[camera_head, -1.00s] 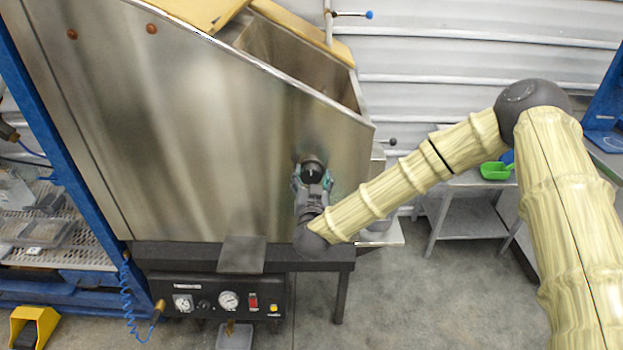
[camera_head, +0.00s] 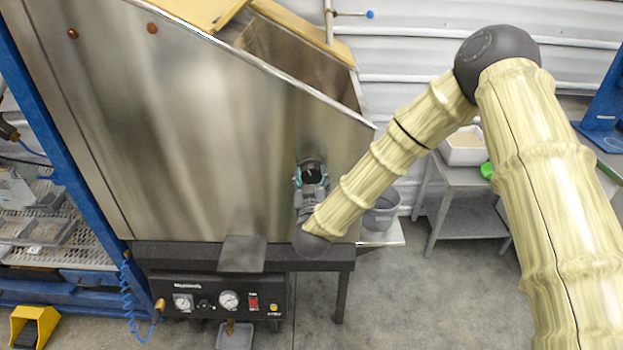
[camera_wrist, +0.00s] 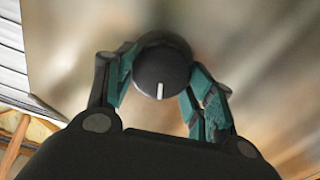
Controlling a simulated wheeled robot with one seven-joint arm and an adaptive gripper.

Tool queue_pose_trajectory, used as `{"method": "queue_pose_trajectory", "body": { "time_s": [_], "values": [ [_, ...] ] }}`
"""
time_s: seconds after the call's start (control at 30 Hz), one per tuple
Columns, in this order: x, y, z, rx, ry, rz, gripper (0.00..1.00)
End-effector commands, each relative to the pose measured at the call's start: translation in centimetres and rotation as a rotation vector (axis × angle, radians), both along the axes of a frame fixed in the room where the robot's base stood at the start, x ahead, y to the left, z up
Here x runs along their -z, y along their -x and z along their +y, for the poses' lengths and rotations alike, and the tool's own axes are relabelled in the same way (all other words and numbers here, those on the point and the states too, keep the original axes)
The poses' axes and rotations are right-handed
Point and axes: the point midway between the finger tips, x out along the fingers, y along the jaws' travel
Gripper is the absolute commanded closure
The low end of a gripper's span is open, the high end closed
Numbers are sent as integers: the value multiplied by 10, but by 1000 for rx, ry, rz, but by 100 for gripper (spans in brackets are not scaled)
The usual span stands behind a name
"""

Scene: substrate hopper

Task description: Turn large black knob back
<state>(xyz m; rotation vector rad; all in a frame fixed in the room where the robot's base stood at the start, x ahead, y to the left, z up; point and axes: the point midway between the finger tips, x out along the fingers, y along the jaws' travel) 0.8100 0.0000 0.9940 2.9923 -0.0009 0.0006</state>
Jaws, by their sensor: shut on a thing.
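The large black knob (camera_head: 312,174) sits on the right part of the hopper's steel front wall (camera_head: 200,130). It also shows in the wrist view (camera_wrist: 162,68), where a white pointer line on its face points down, tilted very slightly to the left. My gripper (camera_head: 311,182) is at the knob, with its teal fingers on either side of it. In the wrist view my gripper (camera_wrist: 160,85) is shut on the knob's rim, left and right. The knob's face shows between the fingers.
A control panel (camera_head: 218,297) with gauges and a red switch is below the hopper. A grey bucket (camera_head: 381,214) stands right of the hopper. A side table (camera_head: 465,180) carries a white bin (camera_head: 463,150). A blue frame (camera_head: 60,130) stands at left.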

Motion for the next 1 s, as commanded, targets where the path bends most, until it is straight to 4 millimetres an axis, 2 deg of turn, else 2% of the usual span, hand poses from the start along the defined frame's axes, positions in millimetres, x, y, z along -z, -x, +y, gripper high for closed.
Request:
{"method": "queue_pose_trajectory", "body": {
  "time_s": [0.5, 1.0],
  "values": [
    [0, -1, 2, 0, 378, -3, 70],
    [0, 0, 2, 1, 516, -1, 70]
  ]
}}
